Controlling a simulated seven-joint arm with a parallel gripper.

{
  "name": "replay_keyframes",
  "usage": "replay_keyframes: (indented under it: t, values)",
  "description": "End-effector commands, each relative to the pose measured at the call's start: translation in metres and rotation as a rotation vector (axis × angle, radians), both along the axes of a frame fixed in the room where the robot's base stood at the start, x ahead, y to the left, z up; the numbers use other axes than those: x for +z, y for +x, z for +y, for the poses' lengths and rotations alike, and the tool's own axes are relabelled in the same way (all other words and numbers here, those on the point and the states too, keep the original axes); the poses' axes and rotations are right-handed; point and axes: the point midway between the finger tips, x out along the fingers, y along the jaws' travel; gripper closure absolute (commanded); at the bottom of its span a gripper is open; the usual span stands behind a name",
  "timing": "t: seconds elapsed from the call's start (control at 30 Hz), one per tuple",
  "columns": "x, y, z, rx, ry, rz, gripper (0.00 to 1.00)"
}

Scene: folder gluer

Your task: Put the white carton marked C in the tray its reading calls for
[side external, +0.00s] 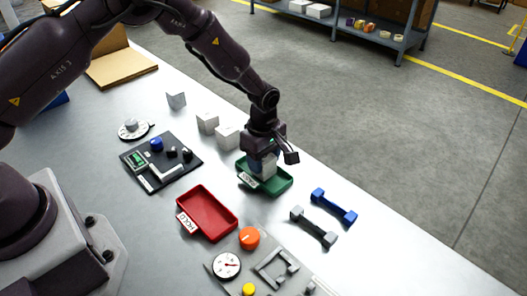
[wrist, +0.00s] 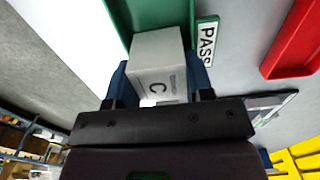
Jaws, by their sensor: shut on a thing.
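The white carton marked C (wrist: 158,60) is between the fingers of my gripper (wrist: 158,85), and the letter C faces the wrist camera. In the side external view my gripper (side external: 263,160) is over the green tray (side external: 284,183), with the carton (side external: 265,168) low inside the tray's outline. I cannot tell whether the carton touches the tray floor. The green tray, labelled PASS, also shows in the wrist view (wrist: 120,18). The red tray (side external: 209,212), labelled HOLD, stands to its left and nearer the base; it looks empty. A gauge dial with a red needle (side external: 226,264) sits on a grey panel.
Several white cartons (side external: 228,137) stand behind the green tray. Blue (side external: 334,207) and grey (side external: 313,228) handled pieces lie to its right. A dark panel with a small green display (side external: 138,160) and an orange knob (side external: 249,238) are nearby.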

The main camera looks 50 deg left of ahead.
Motion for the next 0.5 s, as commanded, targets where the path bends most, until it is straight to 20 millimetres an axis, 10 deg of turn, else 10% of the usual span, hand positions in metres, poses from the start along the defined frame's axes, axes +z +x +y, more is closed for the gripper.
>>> replay_keyframes:
  t: [0.37, 0.4, 0.5]
  values:
    - [-0.0033, 0.0, 0.0001, 0.0, 0.0, 0.0, 0.74]
    - [-0.0033, 0.0, 0.0001, 0.0, 0.0, 0.0, 0.45]
    - [-0.0032, -0.0001, 0.0002, 0.0, 0.001, 0.0, 0.22]
